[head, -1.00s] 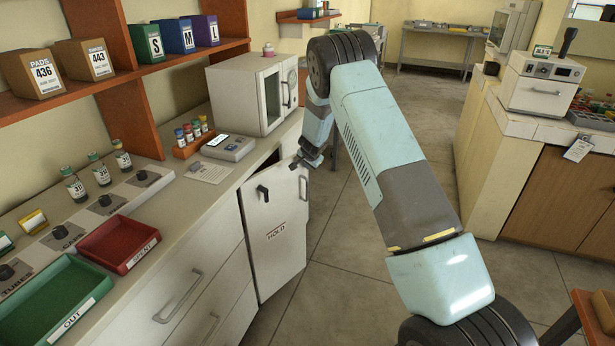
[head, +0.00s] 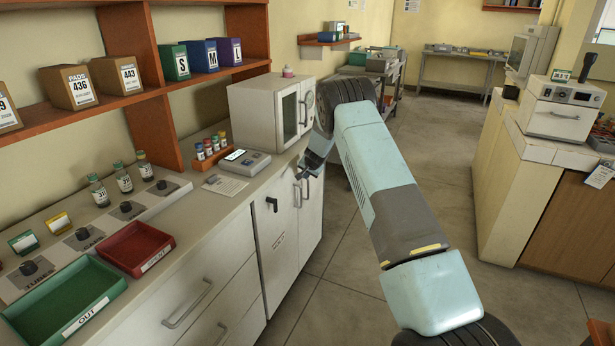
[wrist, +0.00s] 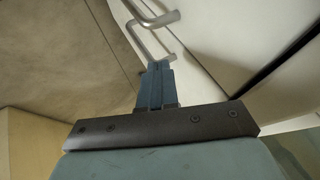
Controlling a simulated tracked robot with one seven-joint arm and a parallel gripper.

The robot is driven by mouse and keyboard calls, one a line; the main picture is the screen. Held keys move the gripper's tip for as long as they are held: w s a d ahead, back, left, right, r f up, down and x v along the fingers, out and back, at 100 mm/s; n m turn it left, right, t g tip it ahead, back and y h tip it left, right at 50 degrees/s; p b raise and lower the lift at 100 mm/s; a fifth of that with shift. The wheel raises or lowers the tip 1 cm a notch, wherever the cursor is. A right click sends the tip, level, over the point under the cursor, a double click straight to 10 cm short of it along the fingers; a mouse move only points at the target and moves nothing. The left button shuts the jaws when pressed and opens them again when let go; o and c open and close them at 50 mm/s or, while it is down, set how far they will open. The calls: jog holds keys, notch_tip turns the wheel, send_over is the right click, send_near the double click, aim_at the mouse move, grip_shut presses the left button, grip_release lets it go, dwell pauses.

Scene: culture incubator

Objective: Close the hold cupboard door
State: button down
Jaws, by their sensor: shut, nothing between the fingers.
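My gripper (head: 301,176) is by the door's upper far edge, partly hidden by my arm. In the wrist view my gripper (wrist: 155,82) shows its fingers together and empty, close to pale panels and a metal bar handle (wrist: 150,18). Whether the fingers touch the door is unclear.
The counter holds a green OUT tray (head: 65,305), a red tray (head: 136,247), vials and a white incubator-like box (head: 270,107). A drawer handle (head: 188,305) juts out nearer me. The floor (head: 345,260) right of the cabinet is open. Another counter (head: 500,190) stands at right.

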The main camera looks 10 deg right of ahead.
jog(key=s+d+r, duration=0.5)
jog(key=s+r, duration=0.3)
jog(key=s+a+r+n, duration=0.3)
jog(key=s+r+n, duration=0.1)
jog(key=s+r, duration=2.2)
jog(key=s+d+r+n, duration=0.1)
jog(key=s+r, duration=0.1)
jog(key=s, duration=1.5)
jog(key=s+d+r+n+g+h, duration=0.1)
jog(key=s+d+r, duration=0.1)
jog(key=s, duration=1.6)
jog(key=shift+d+r+n+g, duration=0.15)
jog(key=shift+r+n+g, duration=0.15)
jog(key=shift+r, duration=0.55)
